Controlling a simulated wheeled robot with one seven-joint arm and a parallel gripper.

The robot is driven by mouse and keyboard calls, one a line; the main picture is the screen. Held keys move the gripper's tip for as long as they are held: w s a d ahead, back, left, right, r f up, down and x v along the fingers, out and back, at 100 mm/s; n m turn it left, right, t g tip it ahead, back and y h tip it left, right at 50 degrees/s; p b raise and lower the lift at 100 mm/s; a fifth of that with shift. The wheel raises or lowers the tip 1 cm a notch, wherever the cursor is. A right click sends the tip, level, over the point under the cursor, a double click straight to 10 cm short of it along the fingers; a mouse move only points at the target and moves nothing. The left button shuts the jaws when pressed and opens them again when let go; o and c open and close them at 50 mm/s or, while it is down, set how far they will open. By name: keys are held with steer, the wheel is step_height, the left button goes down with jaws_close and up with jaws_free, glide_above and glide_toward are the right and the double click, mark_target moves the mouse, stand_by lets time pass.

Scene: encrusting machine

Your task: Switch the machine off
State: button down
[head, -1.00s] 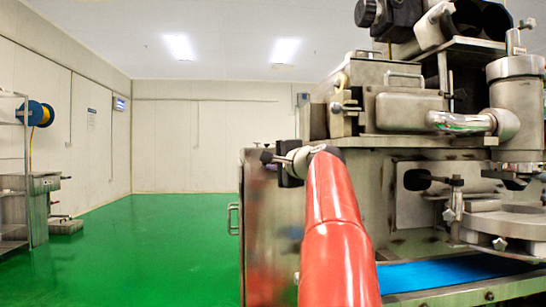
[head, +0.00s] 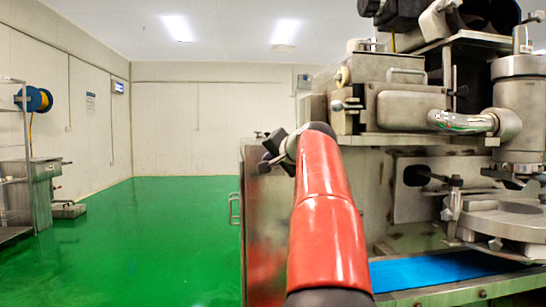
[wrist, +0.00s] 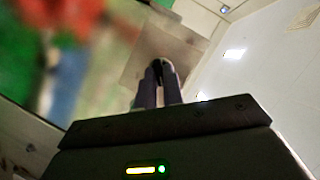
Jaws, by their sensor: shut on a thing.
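The machine (head: 415,110) is a large grey metal encrusting machine filling the right side of the head view. My gripper (head: 266,160) is beside the upper left edge of its cabinet, at the end of my red arm, which hides part of the cabinet front. In the wrist view my gripper (wrist: 157,68) has its fingers close together at a blurred metal-coloured surface. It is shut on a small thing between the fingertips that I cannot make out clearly. No power switch can be told apart in either view.
A blue belt (head: 440,270) runs at the machine's lower right. A cabinet handle (head: 234,208) sticks out on the machine's left side. Green floor (head: 150,240) is clear to the left, with a metal rack (head: 14,170) at the far left.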

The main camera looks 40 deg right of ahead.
steer(key=shift+f, duration=0.1)
stand_by(0.3)
steer(key=c, duration=1.5)
jaws_free()
steer(key=b+v, duration=0.1)
steer(key=v, duration=0.6)
steer(key=shift+s+a, duration=0.15)
steer(key=shift+s, duration=0.2)
